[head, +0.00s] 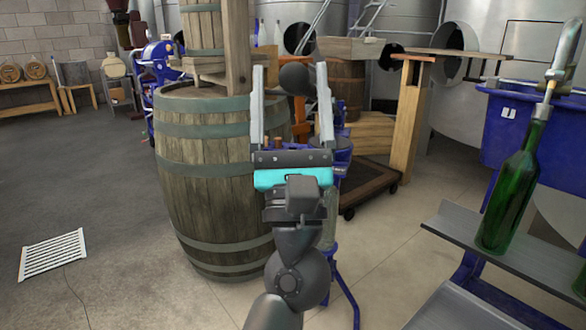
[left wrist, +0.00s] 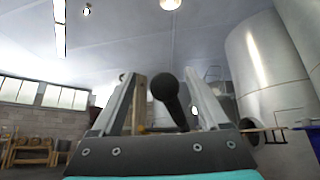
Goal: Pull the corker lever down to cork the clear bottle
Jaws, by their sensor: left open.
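My left gripper (head: 289,68) is open, its two fingers pointing up and away. The black ball knob (head: 295,79) of the corker lever shows between its fingertips, with a gap on both sides. In the left wrist view the knob (left wrist: 165,84) and its dark lever shaft (left wrist: 181,115) also appear between the spread fingers. The blue corker (head: 345,292) stands behind my left arm, mostly hidden; a leg shows low down. A strip of what looks like the clear bottle (head: 331,215) shows beside my wrist. My right gripper is not in view.
A large wooden barrel (head: 205,185) stands close on the left of the corker. On the right, a green bottle (head: 510,190) stands on a grey metal shelf (head: 480,248) under a spout. A wheeled dolly (head: 370,185) is behind. The floor at left is open.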

